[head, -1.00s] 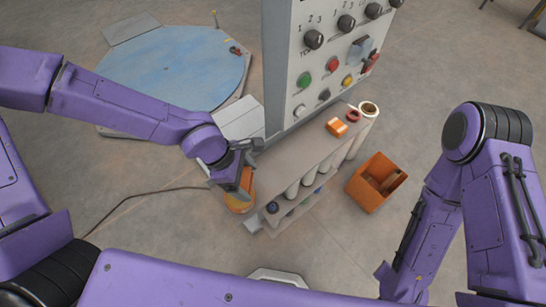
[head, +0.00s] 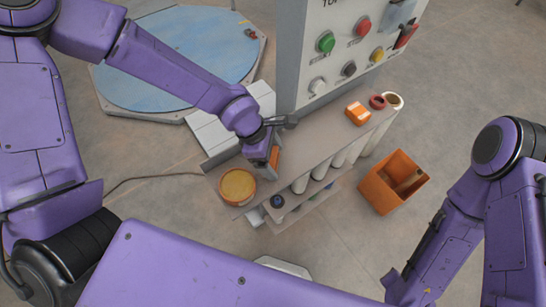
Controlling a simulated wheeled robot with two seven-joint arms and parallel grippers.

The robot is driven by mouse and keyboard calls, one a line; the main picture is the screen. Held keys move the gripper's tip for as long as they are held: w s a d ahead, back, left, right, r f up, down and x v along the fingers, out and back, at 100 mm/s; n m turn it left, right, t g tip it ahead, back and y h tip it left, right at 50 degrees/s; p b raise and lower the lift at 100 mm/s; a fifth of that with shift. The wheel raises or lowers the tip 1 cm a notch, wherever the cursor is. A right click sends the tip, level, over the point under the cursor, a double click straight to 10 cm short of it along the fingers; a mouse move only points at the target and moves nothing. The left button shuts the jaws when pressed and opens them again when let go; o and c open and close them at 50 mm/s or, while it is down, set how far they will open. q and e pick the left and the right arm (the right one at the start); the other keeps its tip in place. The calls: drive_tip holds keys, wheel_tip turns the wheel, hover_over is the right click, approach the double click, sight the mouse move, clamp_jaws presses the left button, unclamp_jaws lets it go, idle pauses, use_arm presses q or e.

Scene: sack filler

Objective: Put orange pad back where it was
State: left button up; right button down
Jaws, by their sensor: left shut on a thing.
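My left gripper (head: 265,165) is shut on an orange piece (head: 275,158), seemingly the orange pad, mostly hidden by the fingers. It is over the left part of the grey shelf top (head: 316,137), and I cannot tell whether the piece touches the shelf. A round tin (head: 238,187) with an orange rim and tan inside is at the shelf's left end, just left of and below the gripper. My right arm shows at the right, but its gripper is out of view.
An orange block with a pale band (head: 357,113), a red ring (head: 377,102) and a roll (head: 393,101) are at the shelf's right end. The control panel (head: 345,50) rises behind. An orange bin (head: 394,183) stands on open floor at the right.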

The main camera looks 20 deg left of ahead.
use_arm(q)
drive_tip(key=shift+s+f, duration=0.1)
drive_tip(key=shift+f, duration=0.05)
drive_tip(key=o, duration=0.8)
drive_tip(key=shift+s, duration=0.1)
drive_tip(key=shift+r, duration=0.25)
drive_tip(key=v, duration=1.2)
